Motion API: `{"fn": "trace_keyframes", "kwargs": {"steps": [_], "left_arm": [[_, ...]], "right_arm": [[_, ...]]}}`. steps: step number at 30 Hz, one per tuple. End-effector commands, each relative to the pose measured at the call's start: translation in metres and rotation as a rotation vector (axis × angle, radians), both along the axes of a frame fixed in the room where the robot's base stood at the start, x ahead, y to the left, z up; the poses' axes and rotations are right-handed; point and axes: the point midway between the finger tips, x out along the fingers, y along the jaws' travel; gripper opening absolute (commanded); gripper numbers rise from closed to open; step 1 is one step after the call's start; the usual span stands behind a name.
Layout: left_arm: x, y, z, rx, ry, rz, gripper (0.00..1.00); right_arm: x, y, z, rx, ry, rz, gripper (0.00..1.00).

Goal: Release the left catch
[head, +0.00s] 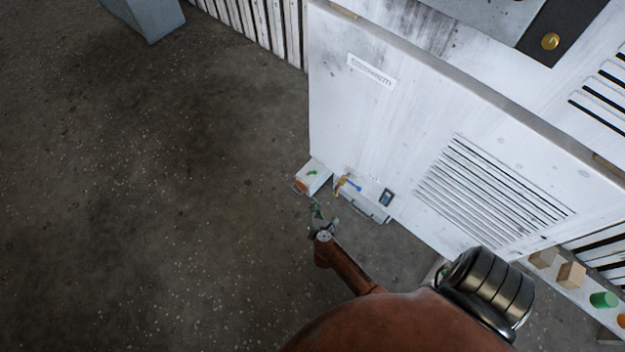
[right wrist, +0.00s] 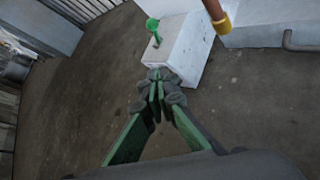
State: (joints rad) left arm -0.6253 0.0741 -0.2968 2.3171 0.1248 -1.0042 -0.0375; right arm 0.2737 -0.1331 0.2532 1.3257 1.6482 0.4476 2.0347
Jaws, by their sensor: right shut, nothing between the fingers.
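The white housing (head: 375,110) fills the upper right of the head view. A small white box (head: 316,180) stands at its lower left corner and carries a small green lever (head: 313,172). In the right wrist view the box (right wrist: 190,58) shows the green lever (right wrist: 153,30) with a round end. I cannot tell for certain which part is the left catch. My right gripper (head: 318,209) is just in front of the box. In the right wrist view its green fingers (right wrist: 160,80) are closed together and empty, pointing at the box, with the lever beyond the tips. My left gripper is out of view.
A brass and blue fitting (head: 347,184), a small dark display (head: 387,197) and a grey bar (head: 372,213) sit on the housing's lower edge. A brown rod with a brass end (right wrist: 220,20) stands near the box. Open floor (head: 150,200) lies to the left.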

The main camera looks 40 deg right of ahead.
Motion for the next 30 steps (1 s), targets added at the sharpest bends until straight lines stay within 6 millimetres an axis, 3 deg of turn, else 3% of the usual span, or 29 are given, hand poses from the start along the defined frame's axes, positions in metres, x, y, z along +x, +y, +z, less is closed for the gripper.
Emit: {"fn": "trace_keyframes", "kwargs": {"steps": [8,16,22,30], "left_arm": [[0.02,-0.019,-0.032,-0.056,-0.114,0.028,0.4],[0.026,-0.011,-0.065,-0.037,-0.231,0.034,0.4],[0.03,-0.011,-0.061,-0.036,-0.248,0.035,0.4],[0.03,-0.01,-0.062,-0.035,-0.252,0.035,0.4]], "right_arm": [[0.035,-0.027,-0.026,-0.004,0.004,0.002,0.0],[0.069,-0.051,-0.045,-0.004,0.006,0.003,0.0],[0.086,-0.074,-0.031,-0.005,0.0,0.003,0.0],[0.092,-0.082,-0.029,-0.001,0.0,0.002,0.0]]}}
